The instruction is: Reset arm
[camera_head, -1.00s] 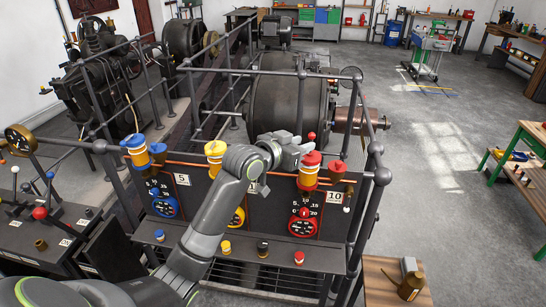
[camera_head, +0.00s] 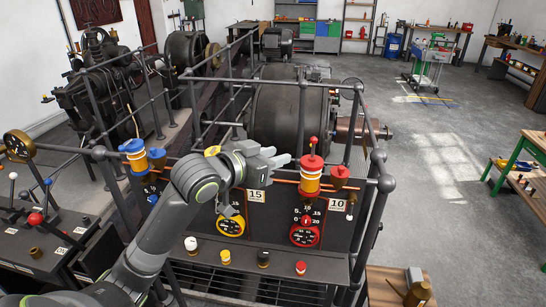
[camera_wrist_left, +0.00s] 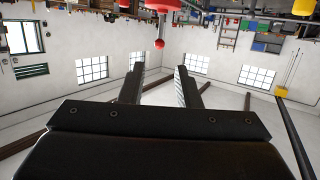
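My left gripper (camera_head: 281,161) is in front of the slanted control panel (camera_head: 275,218), just left of the red-and-yellow cylinder (camera_head: 311,180), with a small gap between them in the picture. In the left wrist view its two fingers (camera_wrist_left: 160,88) stand apart with nothing between them. My left arm reaches in from the lower left and covers the left part of the panel, including the blue dial. A yellow cylinder (camera_head: 212,151) is mostly hidden behind the wrist. A blue-topped cylinder (camera_head: 134,157) stands at the panel's left. My right gripper is not in view.
A yellow dial (camera_head: 231,225) and a red dial (camera_head: 304,231) sit on the panel. Small knobs line its lower ledge. Dark railings (camera_head: 373,205) surround the large dynamo (camera_head: 285,112) behind. A wooden stand (camera_head: 385,285) is at lower right.

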